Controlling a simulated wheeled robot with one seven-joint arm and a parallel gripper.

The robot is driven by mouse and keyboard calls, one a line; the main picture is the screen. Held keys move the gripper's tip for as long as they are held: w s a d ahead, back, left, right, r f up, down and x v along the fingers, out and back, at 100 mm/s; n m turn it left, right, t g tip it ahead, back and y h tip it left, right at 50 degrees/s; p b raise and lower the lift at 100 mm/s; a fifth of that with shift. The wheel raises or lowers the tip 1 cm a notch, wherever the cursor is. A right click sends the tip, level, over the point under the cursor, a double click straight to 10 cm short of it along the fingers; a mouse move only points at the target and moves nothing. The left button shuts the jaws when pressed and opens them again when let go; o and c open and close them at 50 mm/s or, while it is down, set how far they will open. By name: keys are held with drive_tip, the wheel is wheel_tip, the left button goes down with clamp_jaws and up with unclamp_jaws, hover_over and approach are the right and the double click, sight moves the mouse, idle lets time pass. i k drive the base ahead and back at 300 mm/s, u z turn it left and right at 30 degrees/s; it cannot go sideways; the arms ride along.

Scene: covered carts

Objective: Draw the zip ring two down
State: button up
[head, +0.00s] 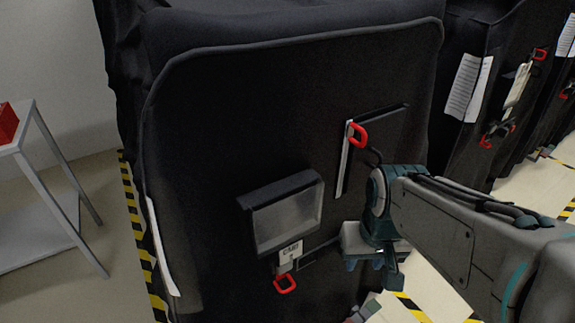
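A dark covered cart (210,150) fills the middle of the head view. A red ring (358,134) sits at the top of a pale upright strip (344,165) on the cover's right side. A second red ring (286,284) hangs lower, under a small white printed tag (290,254). My gripper (372,264) is at the lower right of the cover, below the upper ring and right of the lower ring. It appears apart from both rings. Its fingertips are small and partly turned away, so I cannot tell their opening.
A clear-fronted pocket (287,217) juts from the cover above the lower ring. More covered carts (480,90) with papers and red rings stand at the right. A table (45,160) with a red box (7,123) is at the left. Yellow-black tape (138,240) marks the floor.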

sight(364, 141)
drive_tip(key=k, duration=1.3)
drive_tip(key=z, duration=0.6)
drive_tip(key=i, duration=1.05)
drive_tip(key=u, duration=0.45)
